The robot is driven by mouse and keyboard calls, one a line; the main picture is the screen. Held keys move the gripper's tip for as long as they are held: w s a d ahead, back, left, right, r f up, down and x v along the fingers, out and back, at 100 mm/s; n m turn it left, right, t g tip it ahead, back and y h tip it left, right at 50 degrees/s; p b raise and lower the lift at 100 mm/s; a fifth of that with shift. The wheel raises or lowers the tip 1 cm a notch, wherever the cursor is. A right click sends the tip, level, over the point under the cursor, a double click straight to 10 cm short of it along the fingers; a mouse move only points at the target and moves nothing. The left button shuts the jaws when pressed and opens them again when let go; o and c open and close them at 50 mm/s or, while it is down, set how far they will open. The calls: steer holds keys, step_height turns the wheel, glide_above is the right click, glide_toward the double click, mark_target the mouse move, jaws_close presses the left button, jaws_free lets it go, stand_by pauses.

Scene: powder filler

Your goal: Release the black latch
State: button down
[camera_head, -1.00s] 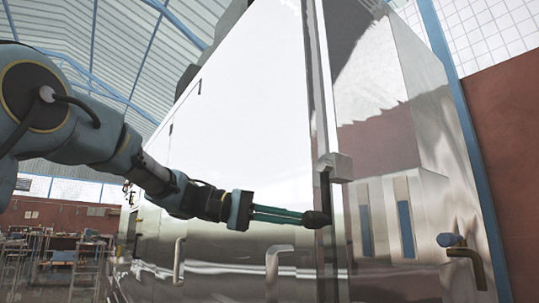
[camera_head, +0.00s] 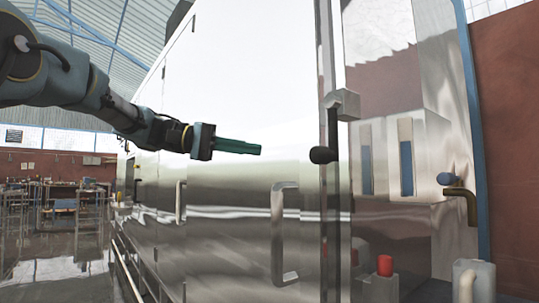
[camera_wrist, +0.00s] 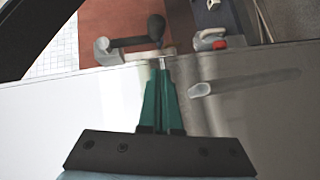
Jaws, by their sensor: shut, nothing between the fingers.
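The black latch (camera_head: 332,132) is a dark lever with a round knob (camera_head: 323,155). It hangs down from a grey bracket (camera_head: 343,104) at the edge of the steel cabinet door (camera_head: 240,185). In the wrist view the latch (camera_wrist: 130,41) lies across the top, its knob (camera_wrist: 156,27) just beyond my fingertips. My gripper (camera_head: 258,149) has green fingers and is shut and empty. It points right toward the knob, with a visible gap between them in the head view. It also shows in the wrist view (camera_wrist: 162,64).
A steel bar handle (camera_head: 284,232) sticks out from the door below my gripper. A second handle (camera_head: 179,202) is farther left. A red-capped container (camera_head: 385,266) and a white jug (camera_head: 474,280) stand low right.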

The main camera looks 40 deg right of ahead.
steer(key=shift+v, duration=1.3)
steer(key=shift+f, duration=0.1)
steer(key=w+a+f+n+t+y+p, duration=0.25)
steer(key=w+a+f+n+t, duration=0.2)
steer(key=a+f, duration=0.55)
steer(key=w+a+f+n+t+y+p, duration=0.1)
steer(key=w+a+f+n+t+y, duration=0.35)
steer(key=f, duration=1.05)
steer(key=s+a+f+t+y+p, duration=0.1)
steer(key=a+f, duration=0.3)
steer(key=a, duration=0.5)
steer(key=s+a+f+t+y+p, duration=0.1)
steer(key=s+a+f+y, duration=0.1)
steer(key=a, duration=0.7)
steer(key=s+a+f+t+y+p, duration=0.1)
steer(key=s+a+f, duration=0.2)
steer(key=a+f, duration=0.3)
steer(key=a, duration=0.3)
steer(key=shift+a+n+t, duration=0.25)
steer(key=shift+n+t, duration=0.15)
